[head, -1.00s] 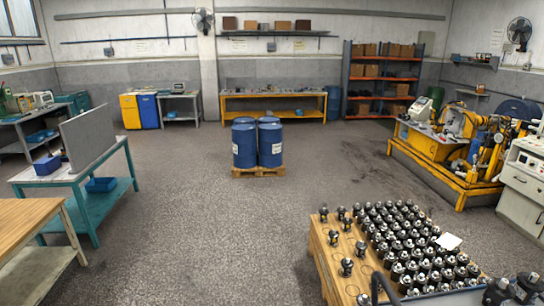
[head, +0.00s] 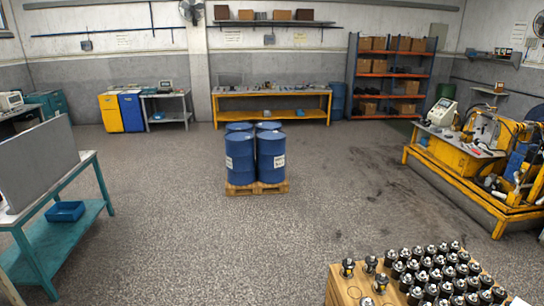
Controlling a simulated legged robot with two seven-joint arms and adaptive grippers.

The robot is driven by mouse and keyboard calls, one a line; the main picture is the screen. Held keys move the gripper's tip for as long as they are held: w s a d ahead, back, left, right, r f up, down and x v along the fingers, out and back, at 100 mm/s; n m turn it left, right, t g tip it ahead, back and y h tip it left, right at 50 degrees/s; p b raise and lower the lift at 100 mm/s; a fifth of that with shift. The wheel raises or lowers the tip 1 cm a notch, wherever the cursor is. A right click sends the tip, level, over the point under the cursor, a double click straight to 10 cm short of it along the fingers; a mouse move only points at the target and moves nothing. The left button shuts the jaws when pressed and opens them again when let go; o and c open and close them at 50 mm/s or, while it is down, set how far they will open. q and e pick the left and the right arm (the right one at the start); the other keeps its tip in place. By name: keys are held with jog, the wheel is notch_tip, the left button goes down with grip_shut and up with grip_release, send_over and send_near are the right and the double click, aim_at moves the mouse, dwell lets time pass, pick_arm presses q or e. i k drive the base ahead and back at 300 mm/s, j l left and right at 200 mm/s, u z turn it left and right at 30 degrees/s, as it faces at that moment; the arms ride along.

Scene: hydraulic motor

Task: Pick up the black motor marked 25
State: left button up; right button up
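Several black motors with silver tops (head: 433,273) stand in rows on a wooden table (head: 342,286) at the lower right of the head view. A few motors (head: 348,268) stand apart at the table's left side. I cannot read a number 25 on any of them at this size. The near part of the table is cut off by the bottom edge of the picture. Neither of my grippers is in view.
Blue barrels (head: 240,158) stand on a pallet (head: 238,188) ahead. A teal workbench (head: 75,232) is at the left. A yellow machine stand (head: 470,190) is at the right. The floor between the bench and the motor table is clear.

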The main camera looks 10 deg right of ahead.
aim_at(347, 264)
jog(key=i+j+z, duration=0.1)
jog(key=i+z, duration=0.35)
jog(key=i+j+z, duration=0.95)
jog(key=i+l, duration=0.1)
